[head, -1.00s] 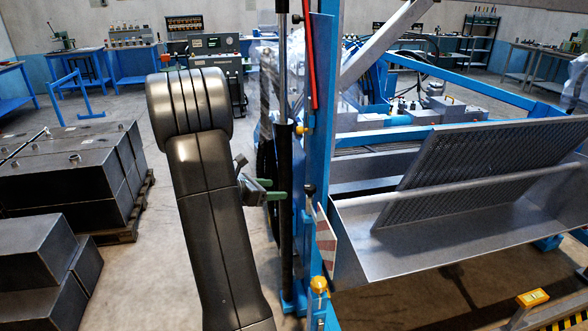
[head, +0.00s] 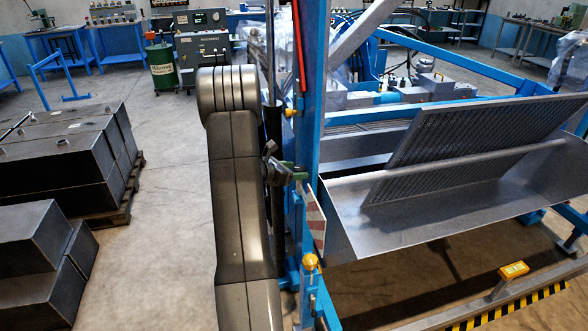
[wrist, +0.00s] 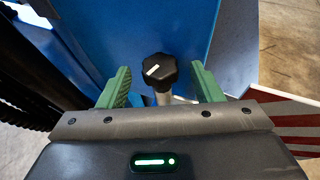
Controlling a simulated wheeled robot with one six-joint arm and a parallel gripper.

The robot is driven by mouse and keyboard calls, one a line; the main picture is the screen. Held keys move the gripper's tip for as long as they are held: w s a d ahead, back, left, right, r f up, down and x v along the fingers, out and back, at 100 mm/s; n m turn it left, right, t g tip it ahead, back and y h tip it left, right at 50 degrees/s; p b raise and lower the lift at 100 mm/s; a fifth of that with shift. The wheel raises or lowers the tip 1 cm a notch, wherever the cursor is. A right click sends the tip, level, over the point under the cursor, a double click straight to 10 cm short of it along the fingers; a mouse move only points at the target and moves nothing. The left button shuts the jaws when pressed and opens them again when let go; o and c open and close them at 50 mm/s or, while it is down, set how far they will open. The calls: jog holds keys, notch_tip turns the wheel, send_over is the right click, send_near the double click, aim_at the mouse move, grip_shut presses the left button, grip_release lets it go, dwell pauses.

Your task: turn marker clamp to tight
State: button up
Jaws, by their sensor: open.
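A black lobed knob (wrist: 160,71) with a short white mark sits on a pale stem against the blue post (wrist: 140,30) in the wrist view. I take it to be the marker clamp. The white mark lies left of the knob's middle, slanting. My gripper's green fingers are open, one on each side of the knob with a gap on both sides. In the head view my gripper (head: 298,174) is at the blue post, and the knob cannot be made out there. A red-and-white striped plate (head: 314,222) hangs just below; part of it shows in the wrist view (wrist: 295,130).
A grey sieve trough (head: 430,215) with a perforated screen (head: 470,150) stands right of the post. A yellow-topped knob (head: 310,262) is below the gripper. Black hose (wrist: 25,80) runs close at left in the wrist view. Dark blocks (head: 70,165) lie left; floor between is clear.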

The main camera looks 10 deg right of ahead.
jog(key=shift+d, duration=0.1)
jog(key=c, duration=1)
jog(key=shift+w, duration=0.1)
jog(key=shift+w+m+g+y, duration=0.2)
jog(key=shift+w+m+g, duration=0.2)
jog(key=shift+m+g, duration=1.7)
jog(key=shift+w+m+g+y, duration=0.2)
jog(key=shift+w+m+g, duration=0.2)
jog(key=shift+m+g, duration=1.7)
jog(key=shift+w+m+g+y, duration=0.2)
jog(key=shift+w+m+g, duration=0.2)
jog(key=shift+m+g, duration=1.65)
jog(key=shift+d+g, duration=0.1)
jog(key=shift+g, duration=0.55)
